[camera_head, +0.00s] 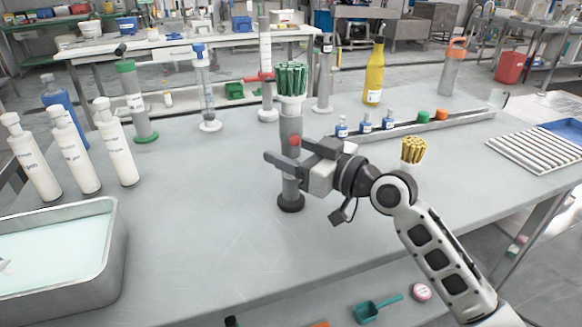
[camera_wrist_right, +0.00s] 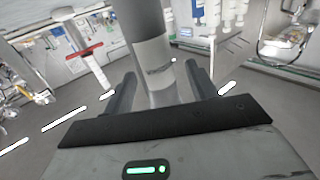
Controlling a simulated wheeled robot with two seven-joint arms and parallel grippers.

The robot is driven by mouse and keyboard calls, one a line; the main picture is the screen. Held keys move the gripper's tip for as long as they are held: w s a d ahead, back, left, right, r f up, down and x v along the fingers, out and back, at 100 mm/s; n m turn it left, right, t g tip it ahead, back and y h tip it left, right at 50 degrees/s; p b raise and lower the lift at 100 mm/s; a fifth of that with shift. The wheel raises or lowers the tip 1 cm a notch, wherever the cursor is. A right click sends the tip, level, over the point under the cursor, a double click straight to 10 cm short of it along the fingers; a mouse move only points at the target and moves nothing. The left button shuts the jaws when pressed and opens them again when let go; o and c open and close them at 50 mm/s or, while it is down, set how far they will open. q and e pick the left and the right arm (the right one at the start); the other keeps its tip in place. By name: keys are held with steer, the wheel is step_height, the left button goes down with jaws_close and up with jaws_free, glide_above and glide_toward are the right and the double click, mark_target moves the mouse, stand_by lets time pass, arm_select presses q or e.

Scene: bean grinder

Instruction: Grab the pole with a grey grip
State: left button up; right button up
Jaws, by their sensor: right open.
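A grey pole (camera_head: 291,126) with a black round base stands upright near the middle of the table. It also shows in the right wrist view (camera_wrist_right: 150,45), between the two fingers, with a paler section lower down. My right gripper (camera_head: 291,155) is open, one finger on each side of this pole; contact cannot be told. A red spot shows on the pole near the fingers. A second grey pole (camera_head: 325,80) stands farther back, clear of the gripper. My left gripper is not in view.
Green sticks (camera_head: 290,79) show at the grey pole's top. Poles with green (camera_head: 126,67), blue (camera_head: 199,52), red (camera_head: 259,77) and orange (camera_head: 456,48) parts stand around. White bottles (camera_head: 116,145) and a metal basin (camera_head: 113,255) are left. Yellow sticks (camera_head: 413,150) stand beside my arm.

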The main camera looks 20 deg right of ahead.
steer(key=shift+x, duration=1)
steer(key=shift+c, duration=0.4)
steer(key=c, duration=1)
steer(key=shift+c, duration=0.3)
steer(key=shift+r, duration=0.1)
